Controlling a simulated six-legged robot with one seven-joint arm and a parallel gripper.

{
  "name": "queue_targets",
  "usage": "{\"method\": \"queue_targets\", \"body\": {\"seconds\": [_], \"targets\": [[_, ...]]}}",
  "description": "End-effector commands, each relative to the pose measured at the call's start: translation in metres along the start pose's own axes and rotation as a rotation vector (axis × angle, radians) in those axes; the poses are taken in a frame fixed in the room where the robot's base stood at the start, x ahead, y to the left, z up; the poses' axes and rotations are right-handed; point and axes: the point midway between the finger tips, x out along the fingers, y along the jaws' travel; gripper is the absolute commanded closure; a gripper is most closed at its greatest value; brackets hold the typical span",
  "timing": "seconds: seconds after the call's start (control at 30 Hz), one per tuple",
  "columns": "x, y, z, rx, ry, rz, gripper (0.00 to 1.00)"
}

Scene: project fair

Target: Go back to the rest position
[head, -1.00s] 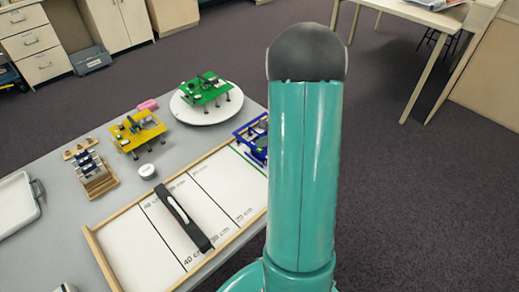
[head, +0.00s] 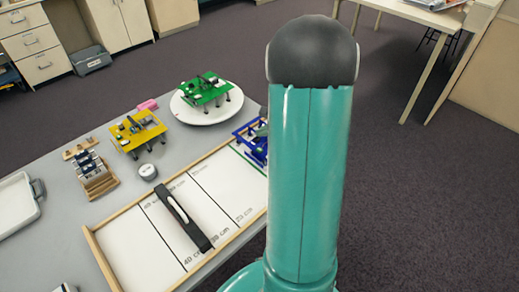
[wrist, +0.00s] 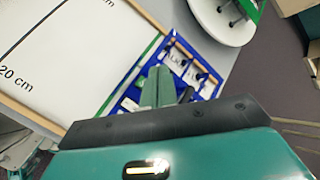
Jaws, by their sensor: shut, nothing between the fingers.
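My gripper (wrist: 157,87) shows in the wrist view as two green fingers side by side, shut with nothing between them. It appears over a blue board (wrist: 205,84); I cannot tell how high above it. In the head view my teal arm stands upright at centre right and hides the gripper. The blue board also shows in the head view (head: 246,134), beside the arm at the right end of the table, partly hidden by the arm.
The grey table (head: 60,240) holds a framed track (head: 140,245) with a dark bar (head: 183,218) across it. A green board (head: 205,90) on a white disc (head: 203,113), a yellow board (head: 137,130) and a small wooden rack (head: 97,180) stand behind. Carpet (head: 420,200) at right is clear.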

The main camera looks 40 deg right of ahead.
Motion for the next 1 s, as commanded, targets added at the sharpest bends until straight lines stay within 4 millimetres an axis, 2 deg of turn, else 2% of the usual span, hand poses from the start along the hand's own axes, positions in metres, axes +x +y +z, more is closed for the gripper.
{"method": "queue_targets", "body": {"seconds": [0.67, 0.77, 0.87, 1.0], "targets": [[0.000, 0.000, 0.002, -0.007, -0.002, 0.002, 1.00], [-0.003, 0.000, 0.021, -0.062, -0.019, 0.020, 1.00], [-0.009, 0.005, 0.063, -0.191, -0.056, 0.063, 1.00], [-0.028, 0.024, 0.138, -0.464, -0.118, 0.147, 1.00]]}}
